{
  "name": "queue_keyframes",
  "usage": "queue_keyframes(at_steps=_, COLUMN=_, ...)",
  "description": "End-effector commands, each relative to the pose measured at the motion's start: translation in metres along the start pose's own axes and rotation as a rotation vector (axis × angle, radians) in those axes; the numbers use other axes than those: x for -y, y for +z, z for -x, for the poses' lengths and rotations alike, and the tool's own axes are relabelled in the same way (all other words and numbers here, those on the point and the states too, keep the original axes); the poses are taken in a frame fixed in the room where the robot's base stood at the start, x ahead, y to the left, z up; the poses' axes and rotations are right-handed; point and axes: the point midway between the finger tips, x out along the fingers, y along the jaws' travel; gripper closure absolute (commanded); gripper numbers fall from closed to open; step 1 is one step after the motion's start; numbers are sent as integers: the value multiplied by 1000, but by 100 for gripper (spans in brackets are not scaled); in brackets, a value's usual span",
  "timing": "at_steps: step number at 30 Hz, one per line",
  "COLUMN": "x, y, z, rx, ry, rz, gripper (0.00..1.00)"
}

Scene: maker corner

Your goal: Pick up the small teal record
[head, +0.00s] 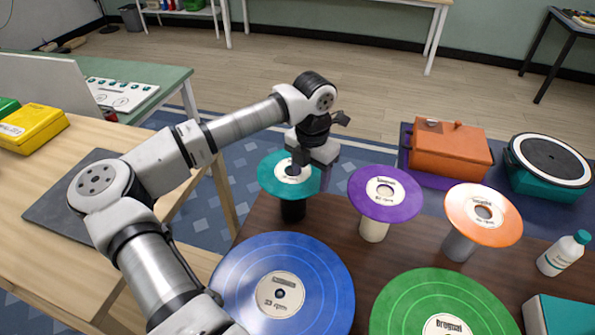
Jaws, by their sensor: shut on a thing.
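The small teal record (270,174) has a white label and is at the left end of a row of small records. It is over a short black stand (293,211); whether it rests on the stand or is slightly lifted I cannot tell. My gripper (296,166) reaches down over the record's middle and is shut on it. The fingers and my wrist hide part of the label and the record's far right side.
A purple record (365,190) and an orange record (458,207) stand on pedestals to the right. Large blue (235,280) and green (395,305) records lie in front. A white bottle (560,257) stands at right. An orange box (450,150) lies beyond.

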Motion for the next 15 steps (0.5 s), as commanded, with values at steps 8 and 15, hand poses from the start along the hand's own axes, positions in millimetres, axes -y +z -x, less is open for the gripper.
queue_keyframes(at_steps=8, x=0, y=0, z=5, rx=1, ry=1, rz=0, gripper=60)
queue_keyframes(at_steps=15, x=-1, y=1, z=52, rx=2, ry=6, rz=1, gripper=60)
